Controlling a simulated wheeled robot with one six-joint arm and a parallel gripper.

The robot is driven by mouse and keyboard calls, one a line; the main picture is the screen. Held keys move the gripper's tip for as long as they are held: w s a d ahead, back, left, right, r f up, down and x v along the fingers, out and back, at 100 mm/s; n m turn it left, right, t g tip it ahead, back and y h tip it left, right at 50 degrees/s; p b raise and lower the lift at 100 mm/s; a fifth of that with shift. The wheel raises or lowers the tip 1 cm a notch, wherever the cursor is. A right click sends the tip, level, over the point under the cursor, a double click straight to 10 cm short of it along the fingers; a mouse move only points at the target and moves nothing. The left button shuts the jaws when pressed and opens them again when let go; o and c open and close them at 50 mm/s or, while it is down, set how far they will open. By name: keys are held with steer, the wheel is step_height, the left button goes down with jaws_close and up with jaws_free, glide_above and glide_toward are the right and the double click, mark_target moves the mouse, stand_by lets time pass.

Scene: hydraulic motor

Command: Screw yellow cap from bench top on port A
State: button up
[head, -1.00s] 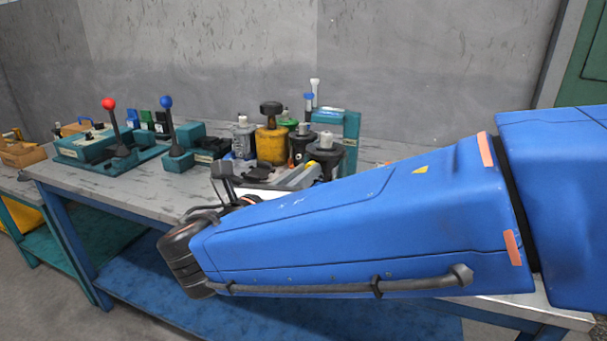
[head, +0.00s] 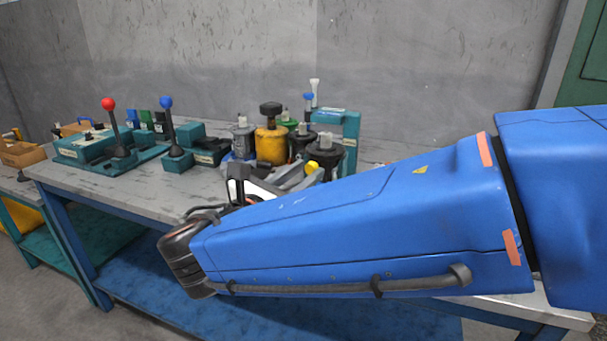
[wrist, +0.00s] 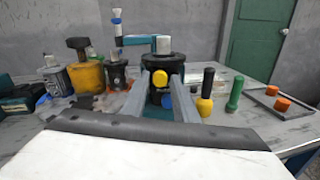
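The yellow cap (wrist: 160,79) sits against the front of a black motor body (wrist: 155,66) in the wrist view; I cannot tell how firmly it is seated. It also shows in the head view as a round yellow end (head: 312,168) at the fingertips. My gripper (wrist: 161,84) has its two grey fingers apart, one on each side of the cap, with a slight gap visible. My arm hides the lower part of this area in the head view.
A yellow container (head: 270,145) and other dark motors stand close to the left. In the wrist view, a black-and-yellow piece (wrist: 205,105), a green piece (wrist: 235,94) and a tray with orange pieces (wrist: 280,103) stand to the right. Levers occupy the bench's left.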

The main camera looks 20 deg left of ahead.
steer(key=n, duration=1)
stand_by(0.3)
steer(key=shift+c, duration=0.4)
jaws_close()
steer(key=m, duration=0.5)
